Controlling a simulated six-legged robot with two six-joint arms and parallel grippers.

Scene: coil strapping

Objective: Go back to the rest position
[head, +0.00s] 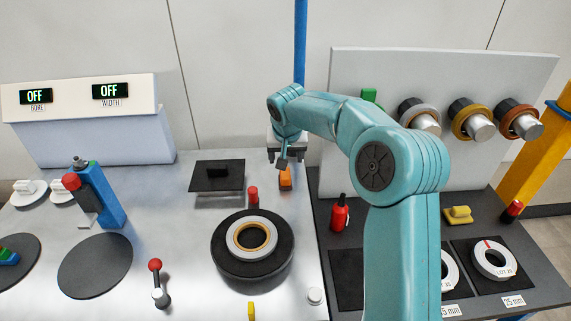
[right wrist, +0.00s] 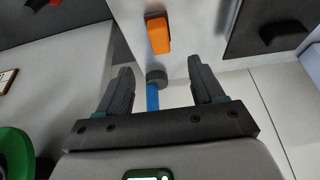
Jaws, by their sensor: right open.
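My right arm reaches from the lower right across the head view. Its right gripper (head: 285,156) is at the back of the bench near the blue pole. In the right wrist view the right gripper (right wrist: 165,82) has its two dark fingers wide apart with nothing held between them. An orange block (head: 285,179) is just below the gripper in the head view. The orange block (right wrist: 158,35) lies beyond the fingertips in the right wrist view, apart from them. My left gripper is not in view.
A round black turntable (head: 222,262) carries a ringed coil. A blue post tool (head: 103,196) and a red-knobbed lever (head: 156,280) stand to the left. A grey panel (head: 345,80) with several spools stands at right. A red bottle (head: 340,215) and labelled coils (head: 493,260) are on the dark table.

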